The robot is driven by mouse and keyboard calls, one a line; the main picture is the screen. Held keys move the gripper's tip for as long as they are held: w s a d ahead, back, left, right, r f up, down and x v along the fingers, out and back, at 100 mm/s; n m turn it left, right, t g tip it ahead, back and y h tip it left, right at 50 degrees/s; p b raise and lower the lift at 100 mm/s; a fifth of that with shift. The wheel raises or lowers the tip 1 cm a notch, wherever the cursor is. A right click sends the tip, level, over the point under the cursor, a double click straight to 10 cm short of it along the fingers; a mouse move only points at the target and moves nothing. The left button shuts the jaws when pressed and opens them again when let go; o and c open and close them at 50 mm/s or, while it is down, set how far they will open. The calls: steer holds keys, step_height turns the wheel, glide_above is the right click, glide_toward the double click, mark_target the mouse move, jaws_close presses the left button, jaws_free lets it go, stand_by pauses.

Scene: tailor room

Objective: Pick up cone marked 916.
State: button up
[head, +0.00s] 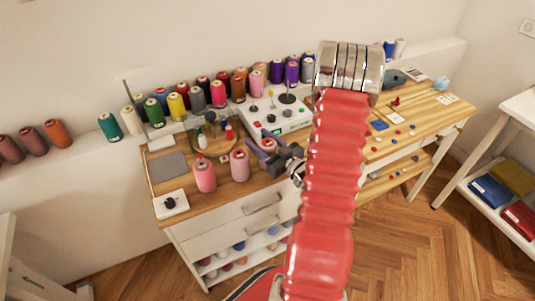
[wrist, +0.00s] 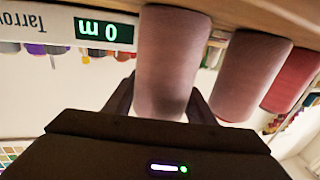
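Three pink cones stand on the wooden table top: a left one (head: 204,177), a middle one (head: 240,166) and a right one (head: 268,145) partly hidden by my gripper. I cannot read the number 916 on any of them. My gripper (head: 266,150) is open at the right cone. In the wrist view, which looks upside down, a dusky pink cone (wrist: 172,60) is between my two dark fingers (wrist: 163,105); I cannot tell whether they touch it. Two more cones, one dusky (wrist: 248,75) and one redder (wrist: 292,80), stand beside it.
A white device with knobs (head: 280,117) stands behind my gripper, and its display (wrist: 103,31) shows in the wrist view. Many coloured cones line the back shelf (head: 85,150). A grey pad (head: 168,165) lies at left.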

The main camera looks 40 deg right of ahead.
steer(key=c, duration=0.8)
steer(key=shift+r, duration=0.1)
steer(key=shift+r, duration=4.95)
